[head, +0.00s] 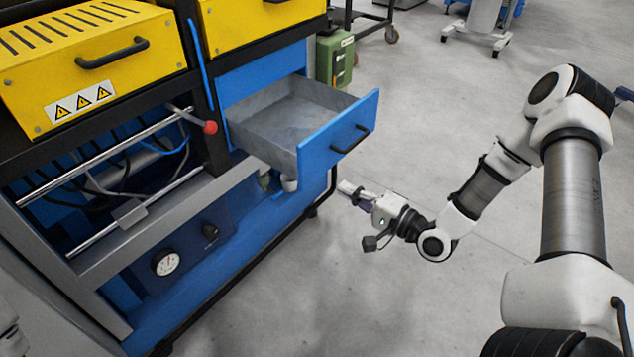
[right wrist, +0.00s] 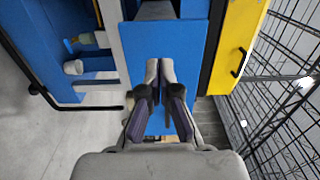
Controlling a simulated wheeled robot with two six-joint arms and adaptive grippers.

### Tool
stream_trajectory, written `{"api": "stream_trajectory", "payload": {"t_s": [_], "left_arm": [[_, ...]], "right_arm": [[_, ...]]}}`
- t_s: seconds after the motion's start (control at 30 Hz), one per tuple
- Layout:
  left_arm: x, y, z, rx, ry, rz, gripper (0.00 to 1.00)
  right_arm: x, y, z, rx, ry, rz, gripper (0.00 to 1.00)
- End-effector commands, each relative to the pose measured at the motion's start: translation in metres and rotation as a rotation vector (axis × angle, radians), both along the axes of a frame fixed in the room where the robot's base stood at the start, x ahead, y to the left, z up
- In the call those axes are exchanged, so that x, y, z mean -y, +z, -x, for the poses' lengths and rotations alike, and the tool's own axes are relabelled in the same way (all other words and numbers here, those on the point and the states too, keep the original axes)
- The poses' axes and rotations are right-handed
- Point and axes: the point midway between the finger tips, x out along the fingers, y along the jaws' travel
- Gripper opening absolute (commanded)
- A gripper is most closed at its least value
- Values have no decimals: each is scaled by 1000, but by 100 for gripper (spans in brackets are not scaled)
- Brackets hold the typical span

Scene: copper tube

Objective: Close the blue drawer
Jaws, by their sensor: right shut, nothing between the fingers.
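The blue drawer (head: 335,128) stands pulled out of the cabinet in the head view, its grey metal tray empty. A black handle (head: 350,140) is on its front. My right gripper (head: 345,187) is shut and empty, in front of the drawer and lower in the picture. In the right wrist view the shut fingers (right wrist: 160,70) point at the blue drawer front (right wrist: 195,60). I cannot tell whether they touch it; in the head view they look apart from it. The fingers cover part of the front there. My left gripper is not in view.
The cabinet has yellow boxes (head: 90,62) on top, a red-knobbed lever (head: 210,127) left of the drawer, and a black lower rail (head: 325,195). A green canister (head: 335,58) stands behind the drawer. The grey floor (head: 440,120) to the right is free.

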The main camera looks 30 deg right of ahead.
Motion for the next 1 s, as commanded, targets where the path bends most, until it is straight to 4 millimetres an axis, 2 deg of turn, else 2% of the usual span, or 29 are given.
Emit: {"api": "stream_trajectory", "payload": {"t_s": [0.03,0.2,0.4,0.53,1.0], "left_arm": [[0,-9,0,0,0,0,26],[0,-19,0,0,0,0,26],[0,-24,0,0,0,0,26],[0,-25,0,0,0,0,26],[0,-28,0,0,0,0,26]], "right_arm": [[-6,-5,-11,1,8,7,0],[-20,-4,-45,1,6,7,0],[-31,-2,-74,0,2,4,0],[-34,-1,-81,-1,0,2,0],[-37,-2,-87,-2,2,3,0]]}}
